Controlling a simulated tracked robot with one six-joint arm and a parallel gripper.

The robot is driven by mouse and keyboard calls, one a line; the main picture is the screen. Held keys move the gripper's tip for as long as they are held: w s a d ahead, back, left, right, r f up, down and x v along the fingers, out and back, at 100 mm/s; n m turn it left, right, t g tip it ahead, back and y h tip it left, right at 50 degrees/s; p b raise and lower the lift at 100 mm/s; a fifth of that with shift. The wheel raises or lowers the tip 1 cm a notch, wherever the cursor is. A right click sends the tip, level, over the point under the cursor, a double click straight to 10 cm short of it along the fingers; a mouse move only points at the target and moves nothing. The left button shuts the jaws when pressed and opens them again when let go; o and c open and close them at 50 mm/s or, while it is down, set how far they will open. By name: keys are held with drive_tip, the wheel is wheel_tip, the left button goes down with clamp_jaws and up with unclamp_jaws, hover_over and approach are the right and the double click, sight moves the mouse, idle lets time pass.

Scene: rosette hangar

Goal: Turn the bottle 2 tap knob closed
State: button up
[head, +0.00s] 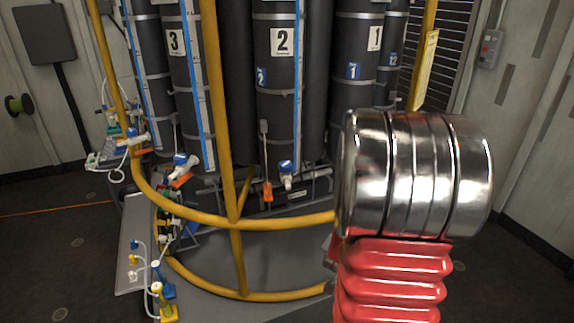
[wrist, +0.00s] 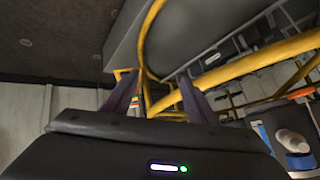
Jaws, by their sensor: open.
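Bottle 2 (head: 277,115) is a tall dark cylinder with a white "2" label, standing in the middle of the rack in the head view. Near its foot is a tap (head: 286,168) with a blue part and a white end; how its knob is turned is too small to tell. My gripper is outside the head view, where my red and metal arm fills the right side. In the wrist view my gripper (wrist: 158,100) is open, with nothing visible between the fingers. A pale rounded knob (wrist: 291,141) beside a blue part shows at lower right there; I cannot tell whose it is.
Yellow rails (head: 235,221) curve around the rack in front of the bottles. They also pass close beyond my fingers in the wrist view (wrist: 255,66). Bottle 3 (head: 185,85) stands left, bottle 1 (head: 362,90) right. An orange-ended lever (head: 267,190) hangs beside the tap.

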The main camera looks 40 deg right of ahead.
drive_tip(key=w+a+r+n+t, duration=0.3)
drive_tip(key=w+r+n+t, duration=0.3)
drive_tip(key=r, duration=0.3)
drive_tip(key=w+a+r+n+t+y, duration=0.1)
drive_tip(key=w+a+r+n+t, duration=0.2)
drive_tip(key=w+r+n+t, duration=0.3)
wheel_tip(320, 180, up, 3)
drive_tip(key=shift+w+a+r, duration=0.1)
drive_tip(key=shift+w+a, duration=0.05)
drive_tip(key=shift+w, duration=0.75)
